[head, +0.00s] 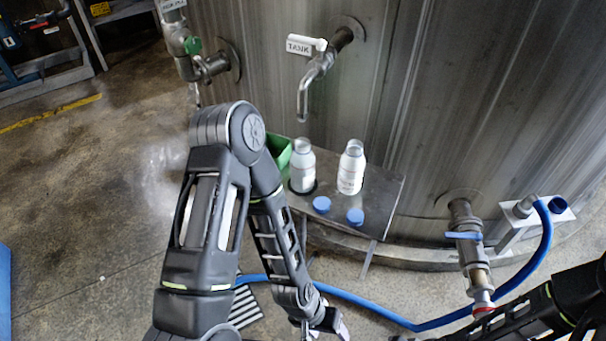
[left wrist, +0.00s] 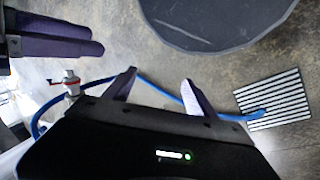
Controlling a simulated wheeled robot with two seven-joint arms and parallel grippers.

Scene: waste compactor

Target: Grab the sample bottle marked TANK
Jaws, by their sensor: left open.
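Two white sample bottles stand upright and uncapped on a small metal bench (head: 375,200) against the tank: a left bottle (head: 303,172) and a right bottle (head: 351,172). Both bear labels with print too small to read, so I cannot tell which is marked TANK. A tag reading TANK (head: 299,45) hangs by the tap (head: 312,80) above them. My left gripper (head: 328,326) is low, in front of the bench and away from the bottles. Its open fingers (left wrist: 160,90) hold nothing in the left wrist view. Fingers, seemingly my right gripper's (left wrist: 58,40), show at that view's upper left.
Two blue caps (head: 322,204) (head: 355,216) lie at the bench's front. A green container (head: 279,150) stands behind my left arm. A blue hose (head: 375,308) crosses the floor to a valve (head: 470,240) at right. A floor grate (left wrist: 275,100) lies below.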

